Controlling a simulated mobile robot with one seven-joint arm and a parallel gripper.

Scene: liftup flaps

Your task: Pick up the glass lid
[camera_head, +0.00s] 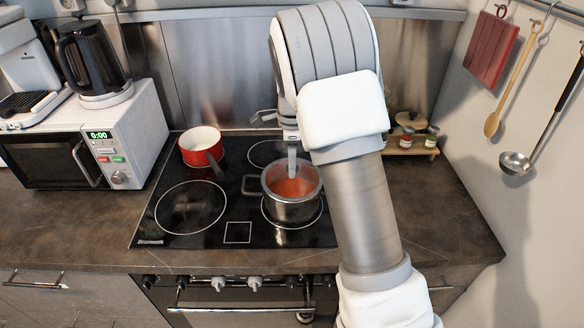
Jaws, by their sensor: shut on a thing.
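A steel pot (290,208) stands on the front right burner of the black cooktop. The glass lid (308,180) is at the pot's mouth, and something red shows through it. My gripper (292,173) points straight down at the middle of the lid and is shut on it. The fingertips and the lid's knob are small and hard to make out. I cannot tell whether the lid rests on the rim or is slightly above it.
A red saucepan (202,153) stands at the back left of the cooktop (165,238). A microwave (125,140) with a black kettle (92,60) on top is at the left. A spice rack (412,146) is at the back right. Utensils hang on the right wall. The front left burner is clear.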

